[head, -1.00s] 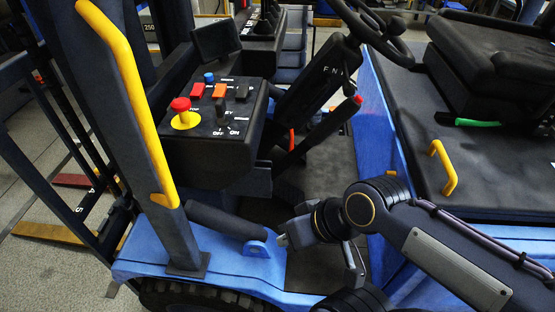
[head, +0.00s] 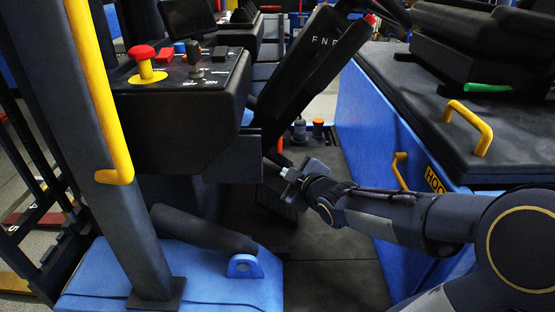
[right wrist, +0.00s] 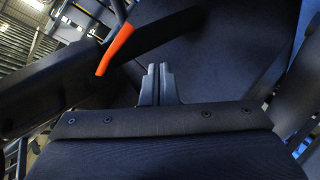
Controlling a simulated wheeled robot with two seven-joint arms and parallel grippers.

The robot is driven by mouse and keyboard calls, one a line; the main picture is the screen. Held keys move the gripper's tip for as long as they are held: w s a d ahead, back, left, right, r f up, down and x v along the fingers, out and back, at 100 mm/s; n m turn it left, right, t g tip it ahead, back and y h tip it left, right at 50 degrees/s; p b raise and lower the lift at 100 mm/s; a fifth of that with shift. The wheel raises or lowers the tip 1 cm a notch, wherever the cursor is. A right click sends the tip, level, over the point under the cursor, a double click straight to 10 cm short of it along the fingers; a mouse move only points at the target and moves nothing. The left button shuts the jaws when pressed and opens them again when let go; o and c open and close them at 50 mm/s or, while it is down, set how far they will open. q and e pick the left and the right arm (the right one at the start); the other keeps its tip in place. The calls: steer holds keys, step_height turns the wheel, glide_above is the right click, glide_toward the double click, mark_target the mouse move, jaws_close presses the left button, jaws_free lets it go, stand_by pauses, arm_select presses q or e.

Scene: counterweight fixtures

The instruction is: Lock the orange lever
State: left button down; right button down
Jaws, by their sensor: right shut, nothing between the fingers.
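The orange lever (right wrist: 117,48) shows in the right wrist view as an orange end on a dark bar, above and left of the fingertips. In the head view only a small orange piece (head: 279,146) shows below the dark console; the rest is hidden. My right gripper (head: 284,171) is in the footwell, just below that piece. In the right wrist view its fingers (right wrist: 158,84) are together and empty, apart from the orange end. My left gripper is not in view.
The control console (head: 180,120) with a red knob (head: 143,53) overhangs on the left. The yellow grab rail (head: 100,95) and blue step (head: 205,285) are at left. The seat base (head: 430,125) bounds the right.

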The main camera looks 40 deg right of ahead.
steer(key=shift+w+d+f+n+t+y, duration=0.2)
steer(key=shift+w+d+n+t+y, duration=0.5)
steer(key=shift+n, duration=1.35)
steer(key=shift+w+d+f+n+t+y, duration=0.3)
steer(key=shift+d+n+t+y, duration=0.45)
steer(key=shift+n, duration=1.35)
steer(key=shift+w+d+f+n+t+y, duration=0.15)
steer(key=shift+w+d+n+t+y, duration=0.6)
steer(key=shift+n, duration=1.3)
steer(key=shift+s+a, duration=0.1)
steer(key=shift+a, duration=0.3)
steer(key=w, duration=1)
steer(key=shift+s+d+r, duration=0.1)
steer(key=shift+s+d, duration=0.2)
steer(key=shift+d, duration=0.5)
steer(key=shift+s+d, duration=0.25)
steer(key=shift+d, duration=0.5)
